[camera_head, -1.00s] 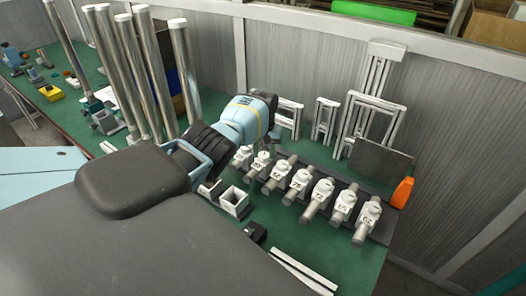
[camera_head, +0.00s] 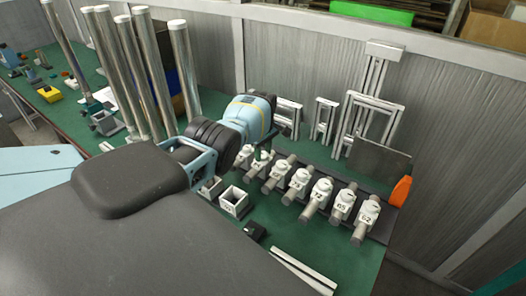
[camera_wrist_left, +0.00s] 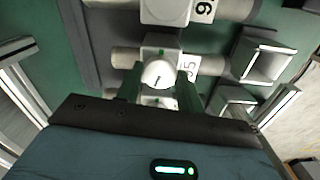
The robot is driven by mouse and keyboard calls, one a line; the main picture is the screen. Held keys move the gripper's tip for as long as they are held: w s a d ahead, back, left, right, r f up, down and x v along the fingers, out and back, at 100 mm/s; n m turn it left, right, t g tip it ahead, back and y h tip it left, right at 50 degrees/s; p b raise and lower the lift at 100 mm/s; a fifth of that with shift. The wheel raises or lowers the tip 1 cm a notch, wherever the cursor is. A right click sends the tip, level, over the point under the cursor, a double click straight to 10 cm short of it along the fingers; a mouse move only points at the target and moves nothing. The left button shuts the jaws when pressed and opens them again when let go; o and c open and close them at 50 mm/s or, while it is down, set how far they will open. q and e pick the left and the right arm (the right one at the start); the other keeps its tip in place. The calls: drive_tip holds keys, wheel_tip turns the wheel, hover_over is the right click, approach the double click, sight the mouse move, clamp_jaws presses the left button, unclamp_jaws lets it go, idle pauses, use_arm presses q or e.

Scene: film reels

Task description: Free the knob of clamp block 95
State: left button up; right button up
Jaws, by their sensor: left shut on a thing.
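Clamp block 95 (camera_wrist_left: 190,66) is a white block on a grey rod. Its label is partly covered in the left wrist view, with a 5 readable. Its round white knob (camera_wrist_left: 156,78) has a short dark mark on its face. My left gripper (camera_wrist_left: 159,72) has its dark green fingers on either side of this knob and is shut on it. In the head view my left gripper (camera_head: 258,156) reaches down at the far left end of the row of clamp blocks, and its wrist hides part of that area. My right gripper is not in view.
Several similar clamp blocks (camera_head: 322,190) stand in a row to the right, and one neighbour (camera_wrist_left: 168,10) is close by in the left wrist view. Open square holders (camera_head: 234,201) stand in front. Tall metal tubes (camera_head: 184,70) rise at left. An orange part (camera_head: 401,191) ends the row.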

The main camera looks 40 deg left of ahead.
sight(263, 155)
use_arm(q)
drive_tip(key=shift+n, duration=1.9)
drive_tip(key=o, duration=1)
wheel_tip(263, 155, up, 3)
drive_tip(key=shift+f+p, duration=0.1)
drive_tip(key=shift+p, duration=0.3)
drive_tip(key=shift+r, duration=2.55)
drive_tip(key=shift+s+f, duration=0.1)
drive_tip(key=shift+f, duration=0.05)
